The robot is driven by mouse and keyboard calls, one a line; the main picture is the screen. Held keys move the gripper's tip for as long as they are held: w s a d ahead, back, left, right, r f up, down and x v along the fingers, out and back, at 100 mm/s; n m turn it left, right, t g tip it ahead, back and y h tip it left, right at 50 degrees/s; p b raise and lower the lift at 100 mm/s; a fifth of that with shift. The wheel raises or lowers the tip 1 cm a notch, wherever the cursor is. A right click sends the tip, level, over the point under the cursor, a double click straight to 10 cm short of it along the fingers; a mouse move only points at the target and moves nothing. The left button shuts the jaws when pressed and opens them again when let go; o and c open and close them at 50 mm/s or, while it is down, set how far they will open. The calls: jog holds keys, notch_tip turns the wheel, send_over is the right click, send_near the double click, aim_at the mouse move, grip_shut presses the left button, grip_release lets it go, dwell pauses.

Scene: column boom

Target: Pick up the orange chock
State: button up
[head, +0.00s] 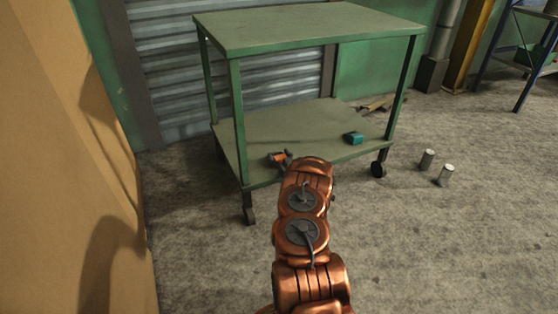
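The orange chock (278,157) shows as a small orange patch at the front left of the lower shelf (300,135) of a green cart. My copper arm reaches in from the bottom of the head view. My gripper (281,159) is dark and small at the arm's far end, right at the chock. Part of the chock is hidden by the gripper. I cannot tell whether the fingers are closed on it or only around or beside it.
The cart's top shelf (310,26) is above the gripper, with a front left post (238,120) close to its left. A teal block (353,138) lies on the lower shelf at right. Two cans (427,159) (446,176) stand on the floor. A tan wall (70,160) is at left.

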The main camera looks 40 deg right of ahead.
jog(key=c, duration=0.9)
